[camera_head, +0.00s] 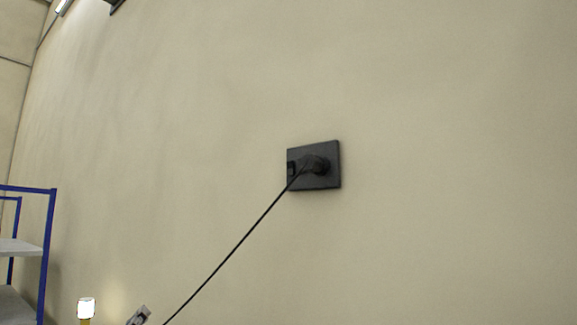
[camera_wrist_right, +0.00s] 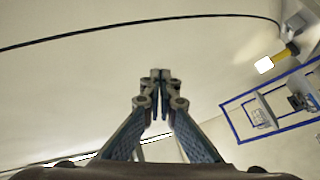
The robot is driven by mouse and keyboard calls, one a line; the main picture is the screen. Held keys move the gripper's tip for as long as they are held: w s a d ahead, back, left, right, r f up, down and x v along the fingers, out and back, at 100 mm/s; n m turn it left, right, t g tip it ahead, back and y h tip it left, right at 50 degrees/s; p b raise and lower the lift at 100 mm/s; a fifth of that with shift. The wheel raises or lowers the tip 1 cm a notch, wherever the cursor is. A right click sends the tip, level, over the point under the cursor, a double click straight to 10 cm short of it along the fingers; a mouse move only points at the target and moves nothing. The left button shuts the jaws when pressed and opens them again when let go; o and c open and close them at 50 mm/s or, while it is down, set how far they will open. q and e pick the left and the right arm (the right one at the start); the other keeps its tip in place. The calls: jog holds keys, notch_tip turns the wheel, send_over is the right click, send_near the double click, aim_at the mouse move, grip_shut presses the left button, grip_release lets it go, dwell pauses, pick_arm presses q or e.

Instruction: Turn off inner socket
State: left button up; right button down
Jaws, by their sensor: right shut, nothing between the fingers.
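A dark rectangular socket plate (camera_head: 328,181) is fixed to the beige wall in the head view. A round black plug (camera_head: 314,164) sits in it, and a small dark switch-like part (camera_head: 291,169) is at the plate's left side. A black cable (camera_head: 232,251) runs from the plug down to the left. My right gripper (camera_wrist_right: 160,74) shows in the wrist view with its fingers together and nothing between them. It is away from the cable (camera_wrist_right: 120,28), which crosses the top of that view. The socket is not visible in the wrist view. My left gripper is not visible.
A blue-framed shelf (camera_head: 47,250) stands at the left. A lit lamp (camera_head: 86,308) is at the lower left, with a small grey part (camera_head: 138,316), cut off by the frame edge, beside it. The wall around the socket is clear.

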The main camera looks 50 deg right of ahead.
jog(key=s+d+r+m+g+h, duration=0.1)
jog(key=s+r+m+g+h, duration=0.25)
jog(key=s+r, duration=0.5)
jog(key=s+d+r+m+g+h, duration=0.25)
jog(key=s+r+m, duration=0.25)
jog(key=r, duration=0.6)
jog(key=s+r+m+g+h, duration=0.1)
jog(key=s+r+m+g, duration=0.2)
jog(key=s, duration=0.4)
jog(key=s+d+r+m+g+h+p, duration=0.1)
jog(key=s+r+m+g, duration=0.2)
jog(key=s, duration=0.4)
notch_tip(320, 180, up, 3)
jog(key=shift+s+f+m+g, duration=0.1)
jog(key=shift+s+m+g, duration=0.3)
jog(key=shift+m, duration=0.45)
jog(key=shift+w+d, duration=0.1)
jog(key=shift+p, duration=0.35)
